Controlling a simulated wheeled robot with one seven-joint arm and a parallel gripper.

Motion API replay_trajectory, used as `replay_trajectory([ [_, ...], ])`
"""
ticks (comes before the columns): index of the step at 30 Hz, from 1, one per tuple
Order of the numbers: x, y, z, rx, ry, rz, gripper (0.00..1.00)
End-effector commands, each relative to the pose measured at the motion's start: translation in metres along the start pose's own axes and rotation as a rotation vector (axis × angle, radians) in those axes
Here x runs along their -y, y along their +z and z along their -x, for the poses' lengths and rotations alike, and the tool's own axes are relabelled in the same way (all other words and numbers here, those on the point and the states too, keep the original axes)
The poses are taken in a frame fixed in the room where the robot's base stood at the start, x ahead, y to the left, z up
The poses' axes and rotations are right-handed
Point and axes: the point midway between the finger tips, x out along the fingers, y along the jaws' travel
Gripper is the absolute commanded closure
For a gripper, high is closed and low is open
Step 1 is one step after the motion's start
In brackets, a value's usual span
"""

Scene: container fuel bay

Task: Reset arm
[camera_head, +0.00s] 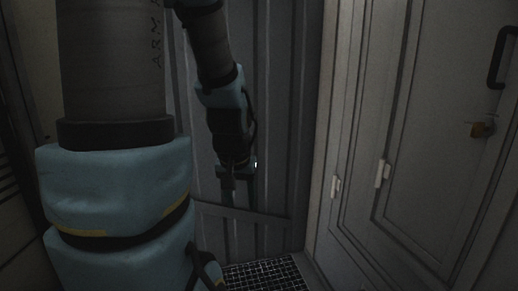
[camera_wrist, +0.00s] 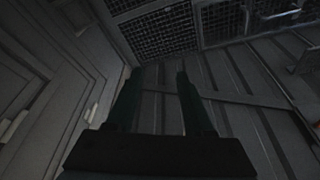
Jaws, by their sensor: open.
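My gripper (camera_head: 238,190) hangs pointing down in the head view, in front of the ribbed metal wall (camera_head: 280,120). In the wrist view my gripper (camera_wrist: 158,75) shows two dark fingers set well apart with nothing between them. My arm fills much of the left half of the head view. The gripper looks clear of the wall and the door, but its exact distance from the wall is hard to judge in the dim light.
A mesh grate (camera_head: 265,275) lies low at the bottom centre. The wrist view shows mesh panels (camera_wrist: 165,30) at the top.

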Motion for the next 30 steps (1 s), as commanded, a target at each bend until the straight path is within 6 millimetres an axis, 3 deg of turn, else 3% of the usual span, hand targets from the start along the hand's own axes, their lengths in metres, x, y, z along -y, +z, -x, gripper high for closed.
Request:
replay_trajectory([
  [3, 0.019, 0.046, -0.006, 0.168, -0.004, 0.069, 0.47],
  [6, 0.017, 0.036, 0.023, 0.164, -0.003, 0.060, 0.47],
  [18, 0.018, 0.009, 0.105, 0.160, -0.003, 0.059, 0.47],
  [23, 0.018, 0.005, 0.119, 0.159, -0.003, 0.059, 0.47],
  [30, 0.018, 0.005, 0.118, 0.158, -0.003, 0.058, 0.47],
])
